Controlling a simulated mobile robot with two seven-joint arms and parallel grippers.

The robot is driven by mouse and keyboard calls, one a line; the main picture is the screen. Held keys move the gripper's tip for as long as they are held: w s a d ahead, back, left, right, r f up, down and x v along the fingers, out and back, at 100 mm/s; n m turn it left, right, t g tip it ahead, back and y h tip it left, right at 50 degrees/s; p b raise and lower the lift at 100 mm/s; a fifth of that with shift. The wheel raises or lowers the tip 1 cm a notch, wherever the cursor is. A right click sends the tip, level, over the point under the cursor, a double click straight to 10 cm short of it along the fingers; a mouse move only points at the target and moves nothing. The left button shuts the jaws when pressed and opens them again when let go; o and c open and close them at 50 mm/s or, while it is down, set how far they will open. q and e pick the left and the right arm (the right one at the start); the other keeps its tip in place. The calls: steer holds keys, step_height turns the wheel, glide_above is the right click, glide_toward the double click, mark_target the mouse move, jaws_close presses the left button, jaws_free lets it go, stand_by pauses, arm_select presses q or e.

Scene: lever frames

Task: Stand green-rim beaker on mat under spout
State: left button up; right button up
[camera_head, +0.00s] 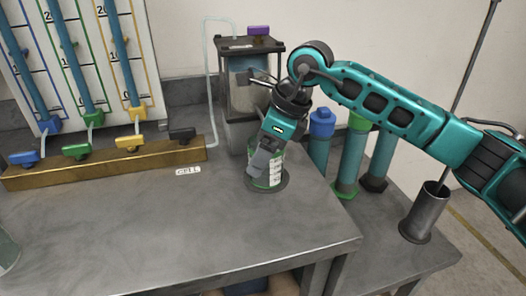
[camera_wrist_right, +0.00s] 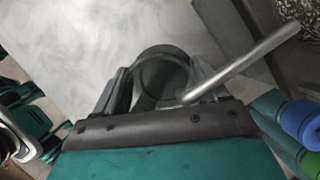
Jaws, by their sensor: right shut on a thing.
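The green-rim beaker (camera_head: 275,172) is clear with white markings and looks upright at the right end of the bench. My right gripper (camera_head: 258,170) is shut on it from above and hides part of its rim. In the right wrist view the round beaker (camera_wrist_right: 163,68) shows between the fingers of the gripper (camera_wrist_right: 160,88). The dark round mat (camera_head: 284,184) shows around the beaker's base; I cannot tell whether the base touches it. The metal spout (camera_wrist_right: 250,62) reaches over the beaker's edge in the wrist view. My left gripper is not in view.
A dark-framed tank (camera_head: 250,85) stands behind the beaker. A brass manifold (camera_head: 100,168) with coloured valves lies at the left. Teal cylinders (camera_head: 350,160) and a metal cup (camera_head: 425,212) stand at the right. The front of the bench (camera_head: 180,240) is clear.

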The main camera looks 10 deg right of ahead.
steer(key=o, duration=1.1)
steer(key=shift+s+d+f, duration=0.1)
steer(key=shift+s+f, duration=0.05)
steer(key=shift+f, duration=0.35)
steer(key=shift+r, duration=0.1)
